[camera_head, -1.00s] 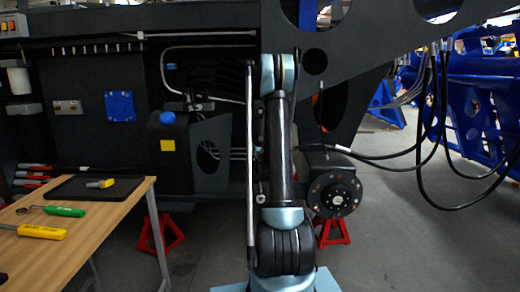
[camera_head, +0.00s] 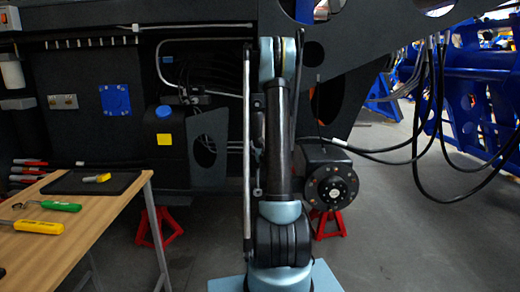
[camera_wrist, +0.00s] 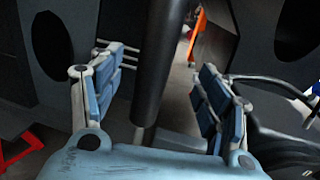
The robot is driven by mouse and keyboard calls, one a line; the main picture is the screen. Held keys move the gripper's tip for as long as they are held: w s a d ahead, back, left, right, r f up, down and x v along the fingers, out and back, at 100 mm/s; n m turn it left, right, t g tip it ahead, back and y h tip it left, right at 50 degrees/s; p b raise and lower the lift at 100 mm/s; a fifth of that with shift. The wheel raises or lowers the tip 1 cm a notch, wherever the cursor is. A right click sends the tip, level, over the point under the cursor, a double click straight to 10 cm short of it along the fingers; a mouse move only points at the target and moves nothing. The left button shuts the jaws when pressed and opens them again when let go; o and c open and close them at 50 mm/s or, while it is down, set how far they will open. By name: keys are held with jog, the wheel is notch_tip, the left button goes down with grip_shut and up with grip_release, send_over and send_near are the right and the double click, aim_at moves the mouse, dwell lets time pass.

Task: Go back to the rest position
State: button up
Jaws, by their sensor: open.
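My gripper (camera_wrist: 157,88) is open in the wrist view, its two blue-padded fingers spread wide apart. A dark upright tube (camera_wrist: 160,60) shows between the fingers; I cannot tell how far beyond them it is, and I see no grip on it. In the head view my arm stands upright in the middle of the picture, in front of the dark harvester chassis (camera_head: 80,100). The gripper itself is not clearly visible there, as the arm hides that part.
A wooden table (camera_head: 75,225) at the left bears a black mat (camera_head: 65,185), a green-handled tool (camera_head: 60,206) and a yellow-handled tool (camera_head: 38,227). A round black hub (camera_head: 331,187) and hanging black hoses (camera_head: 416,110) are right of my arm. Open floor (camera_head: 410,235) lies at the right.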

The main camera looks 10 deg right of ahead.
jog(key=s+a+r+n+g+y, duration=0.2)
jog(key=s+a+r+n+y, duration=0.25)
jog(key=a+n, duration=0.4)
jog(key=s+a+r+n+g+y, duration=0.2)
jog(key=s+a+r+n+y, duration=0.1)
jog(key=s+a+n, duration=0.45)
jog(key=s+a+f+n+g, duration=0.2)
jog(key=s+n, duration=0.3)
jog(key=s, duration=0.1)
jog(key=s+a+f+n+g, duration=0.2)
jog(key=s+n+g, duration=0.1)
jog(key=s+n, duration=0.2)
jog(key=s+d+f+n+g+h, duration=0.2)
jog(key=s+f+n, duration=0.1)
jog(key=s, duration=0.6)
jog(key=s+d+f+n+g+h, duration=0.2)
jog(key=s+d+f+n, duration=0.1)
jog(key=s, duration=0.5)
jog(key=s+d+f+n+g+h, duration=0.2)
jog(key=s+d+f+n+g, duration=0.1)
jog(key=s, duration=0.6)
jog(key=shift+s+d+f+n, duration=0.3)
jog(key=shift+f+n, duration=0.3)
jog(key=shift+n, duration=0.5)
jog(key=shift+w+a+f, duration=0.1)
jog(key=shift+w+f, duration=0.1)
jog(key=shift+w, duration=0.3)
